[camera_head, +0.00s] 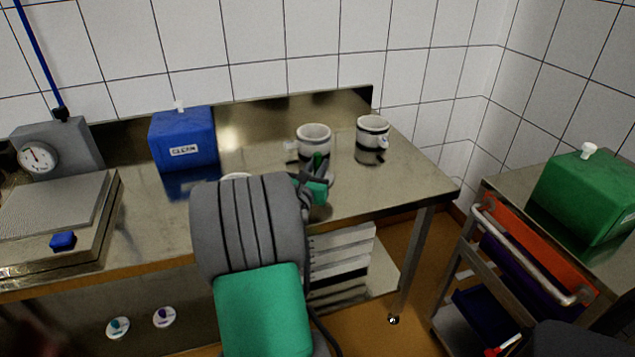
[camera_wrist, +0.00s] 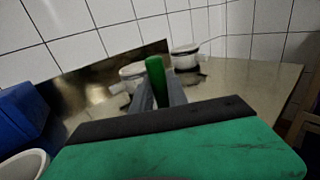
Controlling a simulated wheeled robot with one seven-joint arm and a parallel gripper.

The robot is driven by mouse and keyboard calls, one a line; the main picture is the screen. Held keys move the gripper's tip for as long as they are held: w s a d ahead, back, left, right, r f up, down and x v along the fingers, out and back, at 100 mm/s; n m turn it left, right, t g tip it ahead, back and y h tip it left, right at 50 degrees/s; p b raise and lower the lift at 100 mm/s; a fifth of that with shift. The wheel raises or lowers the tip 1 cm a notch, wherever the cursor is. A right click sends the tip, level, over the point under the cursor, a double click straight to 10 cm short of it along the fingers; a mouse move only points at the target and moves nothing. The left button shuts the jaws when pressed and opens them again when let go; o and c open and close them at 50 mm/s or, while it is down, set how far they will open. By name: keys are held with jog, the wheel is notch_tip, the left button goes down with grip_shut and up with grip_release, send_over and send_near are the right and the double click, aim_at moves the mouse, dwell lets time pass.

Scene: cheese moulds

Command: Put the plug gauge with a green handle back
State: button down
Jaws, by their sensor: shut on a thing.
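The plug gauge with a green handle (camera_wrist: 155,76) is between the two grey fingers of my gripper (camera_wrist: 160,96), which is shut on it. Its green handle stands up above the fingers; its lower end is hidden by my gripper and wrist. In the head view the handle (camera_head: 318,159) shows small, with my gripper (camera_head: 316,178) over the right part of the steel bench (camera_head: 400,180), in front of a white mould (camera_head: 313,138). I cannot tell whether the gauge touches the bench. No place for the gauge can be made out.
Another white mould (camera_head: 373,130) stands farther right; a third (camera_wrist: 30,163) is partly hidden in the head view. A blue box (camera_head: 184,140) and a gauge device (camera_head: 60,150) stand left. The bench's right end is clear. A cart with a green box (camera_head: 585,200) stands at right.

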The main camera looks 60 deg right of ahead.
jog(key=shift+w+d+f, duration=0.25)
jog(key=shift+d+f, duration=0.35)
jog(key=shift+f, duration=0.15)
jog(key=shift+w+f+b, duration=0.1)
jog(key=shift+f+b, duration=0.45)
jog(key=shift+f, duration=0.9)
jog(key=shift+f, duration=0.15)
jog(key=c, duration=1.3)
grip_release()
jog(key=shift+f, duration=0.1)
jog(key=a, duration=0.4)
jog(key=s+a, duration=0.1)
jog(key=a, duration=0.3)
jog(key=s+a+b, duration=0.1)
jog(key=a, duration=0.3)
